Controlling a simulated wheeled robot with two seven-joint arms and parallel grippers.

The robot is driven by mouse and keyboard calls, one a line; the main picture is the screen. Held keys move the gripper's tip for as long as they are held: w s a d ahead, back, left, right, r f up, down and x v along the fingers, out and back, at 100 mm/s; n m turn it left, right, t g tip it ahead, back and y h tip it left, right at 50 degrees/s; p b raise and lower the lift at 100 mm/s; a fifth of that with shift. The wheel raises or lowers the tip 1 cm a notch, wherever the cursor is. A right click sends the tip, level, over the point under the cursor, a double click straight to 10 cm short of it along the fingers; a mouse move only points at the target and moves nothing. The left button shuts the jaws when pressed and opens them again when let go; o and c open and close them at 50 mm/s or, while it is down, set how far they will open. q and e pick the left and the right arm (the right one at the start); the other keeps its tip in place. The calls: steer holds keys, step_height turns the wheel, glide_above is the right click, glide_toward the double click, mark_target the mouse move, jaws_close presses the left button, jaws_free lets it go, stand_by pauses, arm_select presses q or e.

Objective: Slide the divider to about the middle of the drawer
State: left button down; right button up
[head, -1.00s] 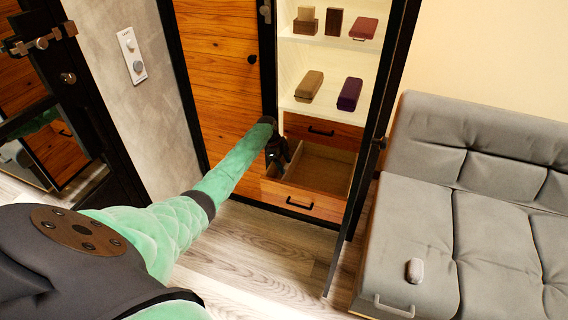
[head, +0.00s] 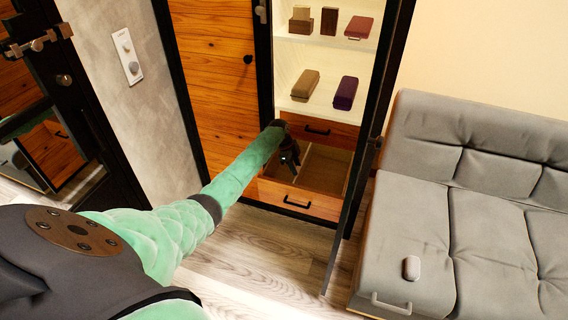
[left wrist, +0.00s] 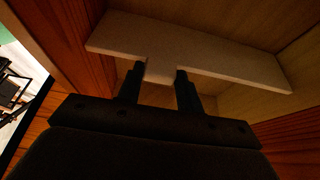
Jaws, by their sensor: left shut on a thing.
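The drawer (head: 322,204) is pulled open low in the cabinet, with a wooden front and a dark handle. My left gripper (head: 290,158) reaches down into it, left of the drawer's middle. In the left wrist view the divider (left wrist: 225,66) is a pale flat board spanning between the drawer walls. My left gripper (left wrist: 160,82) has its two dark fingers on either side of a part of the board and is shut on it. In the head view the gripper and arm hide much of the divider. My right gripper is not in view.
Above the drawer is a closed drawer (head: 325,130), then lit shelves with a tan case (head: 305,86), a purple case (head: 345,93) and a red case (head: 359,27). An open cabinet door (head: 347,215) stands at the right, beside a grey sofa (head: 410,225).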

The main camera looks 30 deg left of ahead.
arm_select(q)
steer(key=shift+w+d, duration=0.25)
steer(key=shift+d, duration=0.85)
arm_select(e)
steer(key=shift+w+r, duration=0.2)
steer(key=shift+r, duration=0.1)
arm_select(q)
steer(key=shift+d, duration=0.1)
steer(key=c, duration=0.9)
jaws_free()
steer(key=shift+r, duration=0.1)
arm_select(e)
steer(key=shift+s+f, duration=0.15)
arm_select(q)
steer(key=shift+a+r, duration=0.25)
steer(key=shift+r, duration=0.05)
steer(key=shift+b+v, duration=0.5)
steer(key=shift+v, duration=2.95)
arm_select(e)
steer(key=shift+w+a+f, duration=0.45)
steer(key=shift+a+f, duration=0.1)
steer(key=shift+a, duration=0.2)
